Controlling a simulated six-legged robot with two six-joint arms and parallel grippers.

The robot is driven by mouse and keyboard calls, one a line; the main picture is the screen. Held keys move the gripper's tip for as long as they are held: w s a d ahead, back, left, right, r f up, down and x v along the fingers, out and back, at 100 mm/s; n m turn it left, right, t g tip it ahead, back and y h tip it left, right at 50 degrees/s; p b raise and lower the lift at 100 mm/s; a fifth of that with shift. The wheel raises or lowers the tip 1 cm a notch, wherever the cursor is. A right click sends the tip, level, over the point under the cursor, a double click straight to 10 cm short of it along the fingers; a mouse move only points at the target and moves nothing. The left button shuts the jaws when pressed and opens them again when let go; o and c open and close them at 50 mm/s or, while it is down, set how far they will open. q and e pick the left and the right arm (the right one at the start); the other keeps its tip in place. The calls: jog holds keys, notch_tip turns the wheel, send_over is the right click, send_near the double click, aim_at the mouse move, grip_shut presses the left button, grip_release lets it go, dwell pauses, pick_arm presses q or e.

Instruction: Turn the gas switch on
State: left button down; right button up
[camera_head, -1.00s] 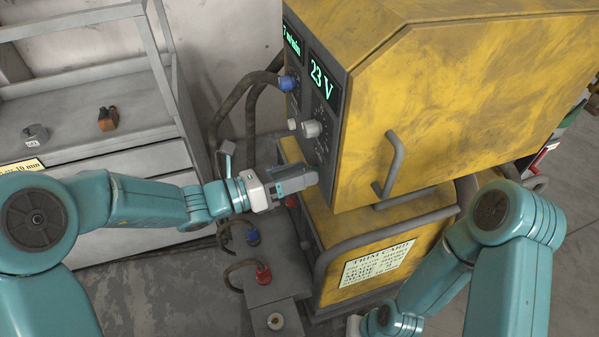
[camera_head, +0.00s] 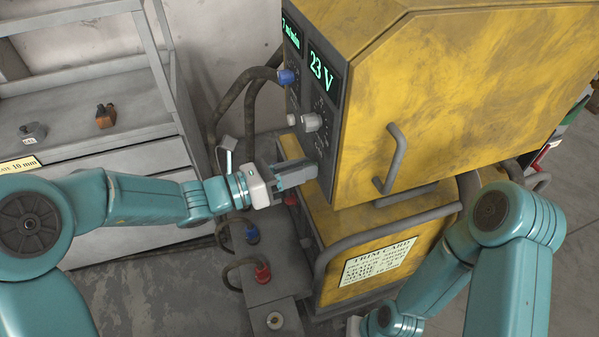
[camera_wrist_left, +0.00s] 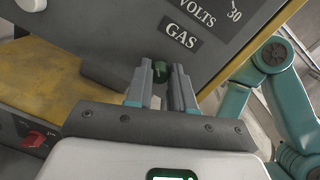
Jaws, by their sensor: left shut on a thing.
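Above the gripper are a white knob (camera_head: 312,122) and a blue connector (camera_head: 286,77) with dark hoses. A grey bar handle (camera_head: 392,160) stands out from the machine's side. A grey shelf unit (camera_head: 90,105) stands at the left. A red switch (camera_wrist_left: 34,139) sits on a lower panel.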

pick_arm(q)
jog(key=shift+f+m+g+h+b, duration=0.1)
jog(key=shift+m+g+h+b, duration=0.2)
jog(key=shift+m+b, duration=4.65)
jog(key=shift+f+m+g+h+b, duration=0.1)
jog(key=shift+m+g+h+b, duration=0.15)
jog(key=shift+m+b, duration=4.65)
jog(key=shift+n+b, duration=0.95)
jog(key=shift+b, duration=0.1)
jog(key=shift+r, duration=0.1)
jog(key=c, duration=1)
grip_release()
jog(key=shift+a, duration=0.1)
jog(key=p+v, duration=0.1)
jog(key=v, duration=0.7)
jog(key=p+v, duration=0.1)
jog(key=v, duration=0.7)
jog(key=shift+f, duration=0.25)
